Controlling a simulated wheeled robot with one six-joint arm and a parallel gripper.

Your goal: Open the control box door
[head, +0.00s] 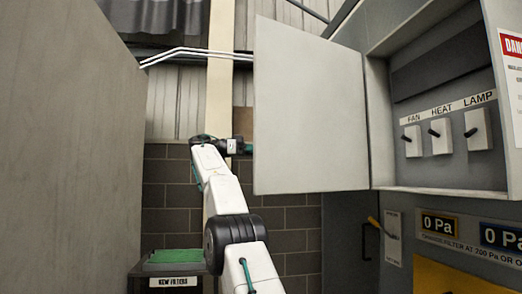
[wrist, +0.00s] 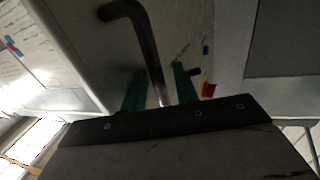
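The control box door (head: 308,115) is a flat grey panel. In the head view it stands swung open to the left of the control box (head: 377,120), leaving the inside exposed. My gripper (head: 248,147) is at the door's left edge, partly hidden behind it. In the wrist view a dark bent bar handle (wrist: 146,38) runs down between the green fingers of my gripper (wrist: 160,84). The fingers stand apart, with some space visible beside the bar. Contact with the bar is not clear.
Inside the box are white FAN (head: 412,141), HEAT (head: 440,136) and LAMP (head: 478,129) switches. A large grey panel (head: 70,150) fills the left. A NEW FILTERS box (head: 172,268) stands low beside my arm. A block wall (head: 290,215) is behind.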

